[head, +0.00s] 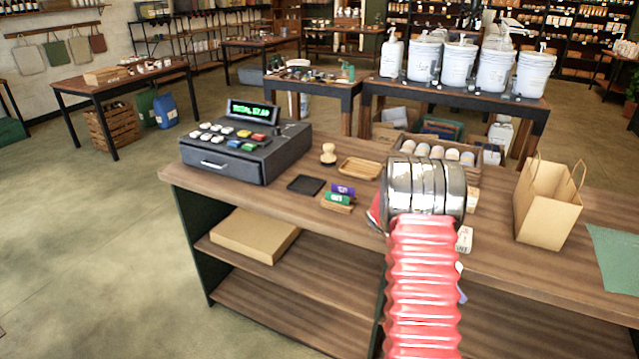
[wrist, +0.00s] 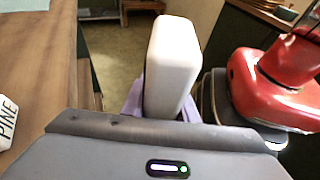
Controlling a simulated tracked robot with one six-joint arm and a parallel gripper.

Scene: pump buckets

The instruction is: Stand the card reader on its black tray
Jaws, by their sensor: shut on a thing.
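The black tray (head: 306,184) lies flat and empty on the counter, right of the cash register. In the wrist view, a pale, rounded slab, apparently the card reader (wrist: 172,65), stands between the purple fingers of my gripper (wrist: 160,105). The gripper is shut on it. Its keys or screen do not show. In the head view my arm hides the card reader and most of the gripper; only a bit of purple shows right of the arm. The gripper is off the counter's front edge, well to the right of the tray.
The cash register (head: 245,143) stands left of the tray on the counter (head: 500,250). Near the tray are a stamp (head: 328,154), a wooden dish (head: 359,168) and small coloured signs (head: 339,197). A paper bag (head: 547,205) stands at right. A PINE label (wrist: 7,122) lies near the counter edge.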

